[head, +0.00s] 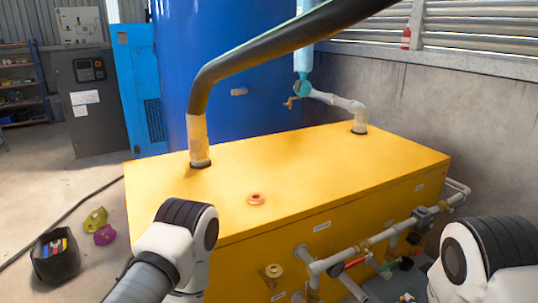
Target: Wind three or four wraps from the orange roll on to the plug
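A small orange roll (256,198) lies flat on top of the yellow cabinet (310,165), near its front edge. A round brass fitting (272,271) sits on the cabinet's front face, below the roll. It may be the plug, but I cannot tell for sure. No tape shows on it at this size. White and black links of my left arm cover the cabinet's front left corner. Links of my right arm stand at the lower right. Neither gripper shows in the head view, so I cannot see what they hold.
A pipe run with valves and a red handle (355,263) crosses the cabinet's front. A thick dark pipe (265,45) rises from the top's left part. A black tool bucket (55,258) and green and magenta items lie on the floor left. Most of the cabinet top is clear.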

